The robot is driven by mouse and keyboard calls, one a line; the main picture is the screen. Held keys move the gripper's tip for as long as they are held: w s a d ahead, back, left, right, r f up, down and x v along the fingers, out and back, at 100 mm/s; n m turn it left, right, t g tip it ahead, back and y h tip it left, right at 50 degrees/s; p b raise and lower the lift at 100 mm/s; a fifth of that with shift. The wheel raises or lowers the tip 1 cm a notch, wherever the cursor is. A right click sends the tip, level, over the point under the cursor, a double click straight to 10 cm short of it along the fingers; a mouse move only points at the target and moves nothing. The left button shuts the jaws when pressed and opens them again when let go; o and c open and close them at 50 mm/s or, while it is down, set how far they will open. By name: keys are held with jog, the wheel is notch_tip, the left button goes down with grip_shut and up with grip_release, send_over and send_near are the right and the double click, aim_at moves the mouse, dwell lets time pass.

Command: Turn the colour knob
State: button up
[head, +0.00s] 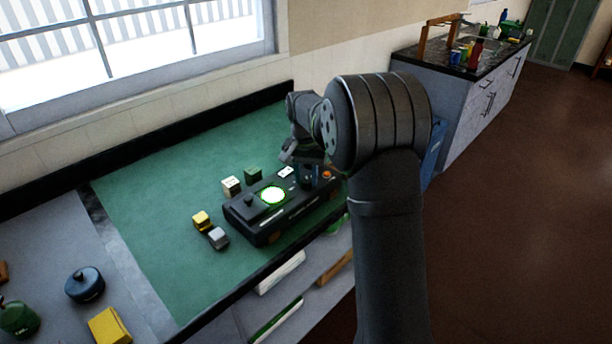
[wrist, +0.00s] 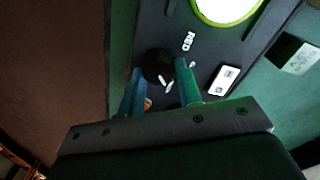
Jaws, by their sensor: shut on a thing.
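A black control box (head: 268,233) sits on the green mat. It has a glowing white disc with a green rim (head: 273,195), which also shows in the wrist view (wrist: 224,7). A round black knob (wrist: 157,64) stands on the panel beside a "RED" label (wrist: 188,41) and other small white marks. My gripper (wrist: 160,82) is shut on the knob, one blue-green finger on each side. In the head view my gripper (head: 307,176) reaches down onto the right part of the box and hides the knob.
A white switch plate (wrist: 223,79) is close to the right finger. An orange button (head: 327,174) lies right of my gripper. A cream block (head: 231,187), dark green block (head: 253,174), yellow block (head: 201,219) and grey block (head: 218,238) surround the box. The mat's left side (head: 145,230) is clear.

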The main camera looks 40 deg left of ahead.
aim_at(303, 179)
dwell(0.5)
jog(key=o, duration=1)
jog(key=shift+c, duration=0.2)
notch_tip(303, 179, up, 18)
jog(key=shift+s+a+f, duration=0.2)
jog(key=shift+a+f, duration=0.05)
jog(key=shift+a, duration=0.05)
jog(key=f, duration=1.7)
jog(key=shift+w+d+f, duration=0.2)
jog(key=shift+d+f, duration=0.05)
jog(key=shift+d, duration=0.1)
